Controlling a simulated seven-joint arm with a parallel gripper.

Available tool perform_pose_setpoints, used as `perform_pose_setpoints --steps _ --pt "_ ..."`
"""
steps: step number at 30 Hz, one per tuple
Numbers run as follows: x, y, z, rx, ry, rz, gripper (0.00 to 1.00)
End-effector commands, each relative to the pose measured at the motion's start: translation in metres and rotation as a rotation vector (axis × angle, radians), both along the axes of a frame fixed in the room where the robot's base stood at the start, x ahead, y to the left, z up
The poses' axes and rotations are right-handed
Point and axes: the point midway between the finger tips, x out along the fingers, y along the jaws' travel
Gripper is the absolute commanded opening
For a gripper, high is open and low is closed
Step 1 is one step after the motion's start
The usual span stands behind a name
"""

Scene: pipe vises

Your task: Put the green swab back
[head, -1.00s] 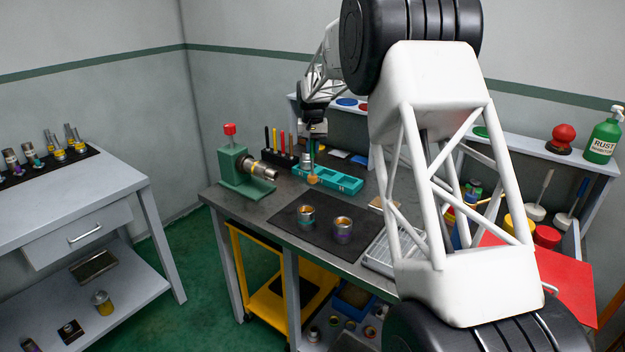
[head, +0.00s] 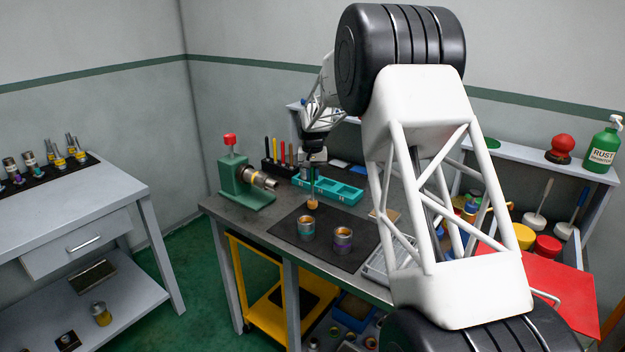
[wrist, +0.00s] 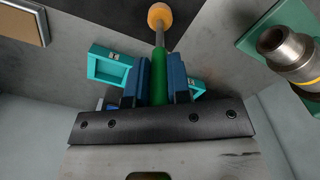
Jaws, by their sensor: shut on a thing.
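My gripper (wrist: 159,70) is shut on the green swab (wrist: 159,82), gripping its green handle between blue fingers. The swab's round orange-tan tip points away from the fingers in the wrist view. In the head view the swab (head: 312,203) hangs tip down from my gripper (head: 314,168). Its tip appears just behind the teal-banded cup (head: 306,230); I cannot tell its exact height. A purple-banded cup (head: 343,242) stands to the right on the black mat (head: 290,242). The teal compartment tray (head: 345,193) lies behind the swab and also shows in the wrist view (wrist: 108,68).
A green vise (head: 240,183) holding a metal pipe stands left of the swab. A black rack (head: 283,167) with several coloured sticks stands behind. My white arm hides much of the bench's right side. The mat's front is clear.

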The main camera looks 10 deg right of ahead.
Motion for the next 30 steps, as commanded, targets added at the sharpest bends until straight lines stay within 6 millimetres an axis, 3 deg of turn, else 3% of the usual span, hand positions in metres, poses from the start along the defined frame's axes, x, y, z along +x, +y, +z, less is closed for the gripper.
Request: perform_pose_setpoints --steps 6,20,21,24,25,30 --pt "0.000 0.000 -0.017 0.000 0.000 0.000 0.00" --pt "0.000 0.000 -0.020 0.000 -0.001 0.000 0.00" --pt "0.000 0.000 -0.020 0.000 -0.001 0.000 0.24" --pt "0.000 0.000 -0.020 0.000 -0.001 0.000 0.39" --pt "0.000 0.000 -0.020 0.000 -0.001 0.000 0.43" --pt "0.000 0.000 -0.020 0.000 -0.001 0.000 0.43"
